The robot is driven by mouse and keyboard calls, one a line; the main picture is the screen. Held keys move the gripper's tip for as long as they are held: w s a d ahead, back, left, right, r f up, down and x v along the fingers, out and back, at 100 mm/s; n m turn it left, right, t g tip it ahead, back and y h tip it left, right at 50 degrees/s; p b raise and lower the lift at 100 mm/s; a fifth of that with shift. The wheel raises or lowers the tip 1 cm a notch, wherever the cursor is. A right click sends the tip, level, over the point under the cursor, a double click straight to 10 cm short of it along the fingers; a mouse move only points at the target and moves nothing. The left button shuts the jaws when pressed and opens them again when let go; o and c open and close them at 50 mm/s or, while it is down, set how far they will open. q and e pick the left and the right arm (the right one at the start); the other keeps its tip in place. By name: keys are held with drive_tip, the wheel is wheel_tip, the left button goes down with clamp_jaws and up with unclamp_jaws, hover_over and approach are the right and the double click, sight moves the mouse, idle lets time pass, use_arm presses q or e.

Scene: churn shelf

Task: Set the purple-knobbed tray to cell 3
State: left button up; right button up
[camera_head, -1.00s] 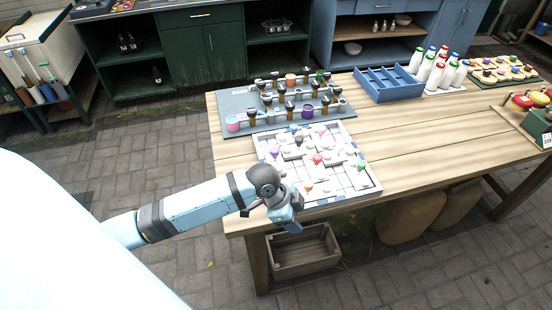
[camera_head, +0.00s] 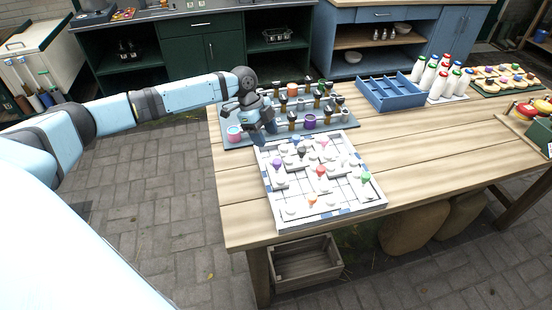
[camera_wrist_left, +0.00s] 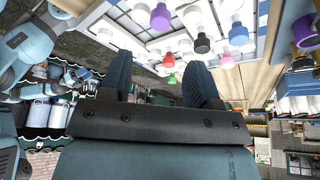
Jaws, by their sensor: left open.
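The purple-knobbed tray (camera_head: 277,164) lies at the left side of a white gridded board (camera_head: 374,204) on the wooden table. Its purple knob (camera_wrist_left: 160,17) also shows near the top of the left wrist view. Trays with black, pink, red, green and orange knobs share the board. The cell numbers are too small to read. My left gripper (camera_head: 264,128) is above the board's back left corner, near the grey rack, apart from the purple knob. In the left wrist view its two dark fingers (camera_wrist_left: 160,80) are spread with nothing between them. My right gripper is not in view.
A grey-blue rack (camera_head: 232,142) with cups and dark-handled tools stands right behind the board. A blue divided crate (camera_head: 390,95), several capped bottles (camera_head: 432,75) and a green tray of small items (camera_head: 503,80) are farther right. The table right of the board is clear.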

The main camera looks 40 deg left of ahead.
sight(277, 161)
use_arm(q)
drive_tip(key=p+x, duration=0.1)
drive_tip(key=x, duration=0.8)
drive_tip(key=shift+d+f, duration=0.1)
drive_tip(key=shift+f, duration=0.2)
drive_tip(key=shift+c, duration=0.5)
